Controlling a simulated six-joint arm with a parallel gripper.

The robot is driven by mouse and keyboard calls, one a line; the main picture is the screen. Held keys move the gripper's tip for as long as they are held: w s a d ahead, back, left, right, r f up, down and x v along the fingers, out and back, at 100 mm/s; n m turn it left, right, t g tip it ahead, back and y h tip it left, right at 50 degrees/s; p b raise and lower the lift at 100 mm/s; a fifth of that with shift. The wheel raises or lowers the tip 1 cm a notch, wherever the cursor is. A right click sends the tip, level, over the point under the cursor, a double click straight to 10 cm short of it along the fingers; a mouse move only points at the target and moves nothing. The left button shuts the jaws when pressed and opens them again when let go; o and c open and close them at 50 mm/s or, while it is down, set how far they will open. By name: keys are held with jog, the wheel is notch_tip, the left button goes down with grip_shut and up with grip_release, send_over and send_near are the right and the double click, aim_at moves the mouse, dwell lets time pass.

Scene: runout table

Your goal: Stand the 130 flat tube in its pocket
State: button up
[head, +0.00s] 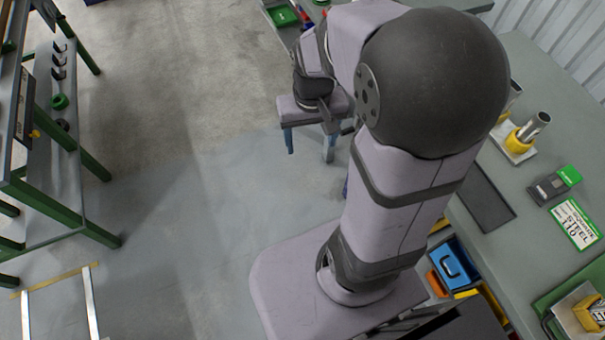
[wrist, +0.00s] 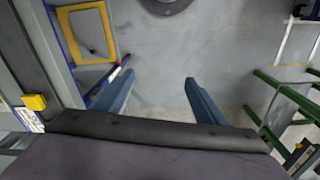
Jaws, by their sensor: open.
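My gripper (head: 309,152) hangs over open floor to the left of the bench, with its two blue fingers apart and nothing between them. In the wrist view the open fingers (wrist: 158,92) show against bare grey floor. A silver tube (head: 536,124) leans in a yellow holder (head: 517,143) on the bench at the right, well away from my gripper. Part of another metal tube (head: 515,89) shows behind it, mostly hidden by my arm. I cannot tell which tube is the 130 flat one, and I cannot make out its pocket.
The grey bench (head: 540,190) carries a dark device with a green end (head: 555,184), a green-bordered steel card (head: 575,222), and a green tray (head: 548,303) at the lower right. A blue bin (head: 453,262) sits below its edge. A green-legged rack (head: 60,150) stands left. The floor between is clear.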

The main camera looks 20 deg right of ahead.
jog(key=s+a+f+n, duration=0.2)
jog(key=s+a, duration=0.3)
jog(key=s, duration=0.2)
jog(key=shift+f+g, duration=0.15)
jog(key=shift+g, duration=0.15)
